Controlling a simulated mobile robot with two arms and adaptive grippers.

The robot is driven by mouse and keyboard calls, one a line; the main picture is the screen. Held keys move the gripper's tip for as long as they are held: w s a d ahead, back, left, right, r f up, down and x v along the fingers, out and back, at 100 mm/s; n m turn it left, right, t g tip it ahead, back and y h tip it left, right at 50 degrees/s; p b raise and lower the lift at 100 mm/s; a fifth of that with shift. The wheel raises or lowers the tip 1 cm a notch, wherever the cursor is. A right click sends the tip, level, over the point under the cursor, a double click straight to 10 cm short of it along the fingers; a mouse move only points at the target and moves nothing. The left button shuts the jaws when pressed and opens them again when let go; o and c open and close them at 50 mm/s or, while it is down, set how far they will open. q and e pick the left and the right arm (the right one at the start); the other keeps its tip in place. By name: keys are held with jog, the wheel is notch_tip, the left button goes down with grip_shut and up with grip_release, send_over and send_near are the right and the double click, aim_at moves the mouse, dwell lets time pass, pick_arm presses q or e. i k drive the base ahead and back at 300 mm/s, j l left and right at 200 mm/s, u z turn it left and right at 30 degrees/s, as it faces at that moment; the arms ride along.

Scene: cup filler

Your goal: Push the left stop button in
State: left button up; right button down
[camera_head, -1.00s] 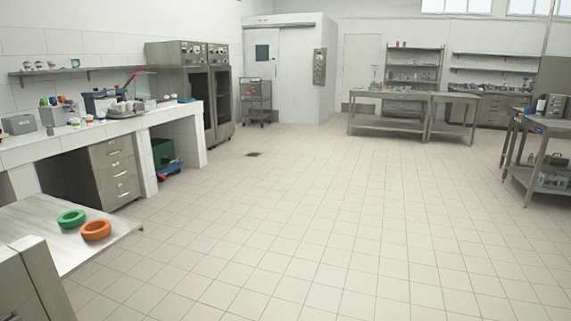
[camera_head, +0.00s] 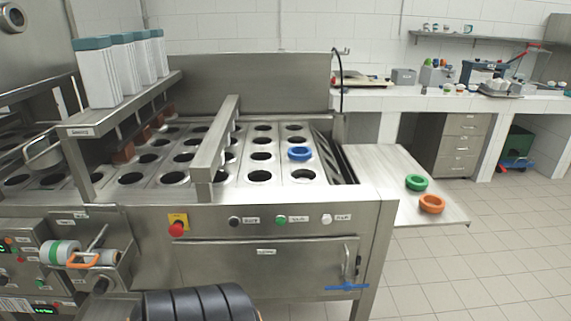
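A red mushroom-shaped stop button (camera_head: 177,230) on a yellow plate (camera_head: 178,217) sits on the front panel of the steel cup filler (camera_head: 260,222), left of the panel's middle. Nothing touches it. I cannot tell whether it is in or out. A smaller red knob or button (camera_head: 19,260) shows on the control box (camera_head: 22,272) at the far left edge. Neither of my grippers is in view.
Black, white and green buttons line the panel right of the stop button. A dark ribbed thing (camera_head: 205,303) at the bottom edge is unclear. A blue ring (camera_head: 300,154) lies on the hole plate. Green (camera_head: 416,183) and orange (camera_head: 432,204) rings lie on the side table. Floor is free at right.

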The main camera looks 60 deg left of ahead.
aim_at(176, 230)
jog(key=k+u, duration=0.1)
jog(key=u, duration=2.65)
